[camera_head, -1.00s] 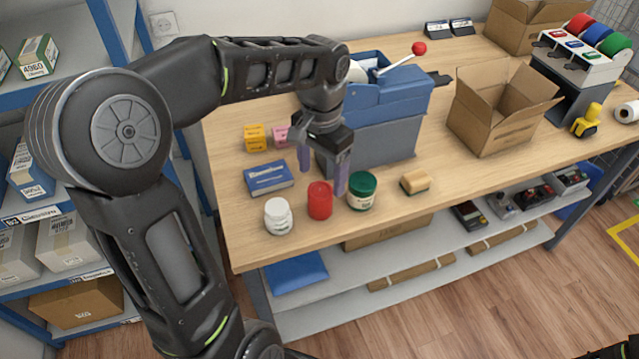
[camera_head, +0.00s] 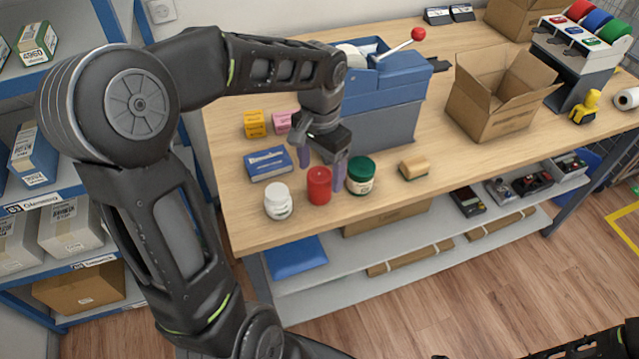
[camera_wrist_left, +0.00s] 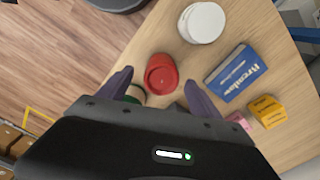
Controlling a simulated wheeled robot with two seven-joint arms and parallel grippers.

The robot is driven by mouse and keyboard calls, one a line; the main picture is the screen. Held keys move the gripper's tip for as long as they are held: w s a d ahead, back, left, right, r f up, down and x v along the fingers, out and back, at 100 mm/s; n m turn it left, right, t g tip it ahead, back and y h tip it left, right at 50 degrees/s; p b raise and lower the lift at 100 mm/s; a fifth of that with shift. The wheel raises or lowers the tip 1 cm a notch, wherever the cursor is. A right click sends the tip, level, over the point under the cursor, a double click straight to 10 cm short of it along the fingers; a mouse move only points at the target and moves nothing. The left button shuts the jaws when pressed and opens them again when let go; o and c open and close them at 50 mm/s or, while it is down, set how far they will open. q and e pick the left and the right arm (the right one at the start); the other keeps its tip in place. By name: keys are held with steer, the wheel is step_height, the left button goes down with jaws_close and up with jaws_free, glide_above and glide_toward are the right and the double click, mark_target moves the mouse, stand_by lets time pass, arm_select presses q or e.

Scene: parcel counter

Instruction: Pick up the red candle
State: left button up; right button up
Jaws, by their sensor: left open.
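The red candle (camera_head: 319,186) stands upright on the wooden counter, between a white jar (camera_head: 278,202) and a green-lidded jar (camera_head: 360,176). My left gripper (camera_head: 321,172) is open, just behind and above the candle, with its fingers pointing down. In the left wrist view the candle (camera_wrist_left: 161,73) lies ahead of the gap between the two purple fingers (camera_wrist_left: 160,88), and nothing is held. The green-lidded jar (camera_wrist_left: 136,92) is partly hidden behind one finger there. At the lower right of the head view only a dark piece of my other arm shows, no gripper.
A blue box (camera_head: 268,164), a yellow box (camera_head: 254,123) and a pink box (camera_head: 283,122) lie left of the gripper. A sponge-like block (camera_head: 413,168) lies to the right. A blue-grey machine (camera_head: 385,110) stands behind. The counter's front edge (camera_head: 330,220) is close to the candle.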

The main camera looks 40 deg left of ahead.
mark_target(319, 175)
arm_select(q)
step_height(319, 175, down, 4)
steer(key=shift+a+f+p, duration=0.15)
steer(key=shift+f+p, duration=0.1)
steer(key=shift+p, duration=0.15)
steer(key=shift+c, duration=0.5)
steer(key=c, duration=1.5)
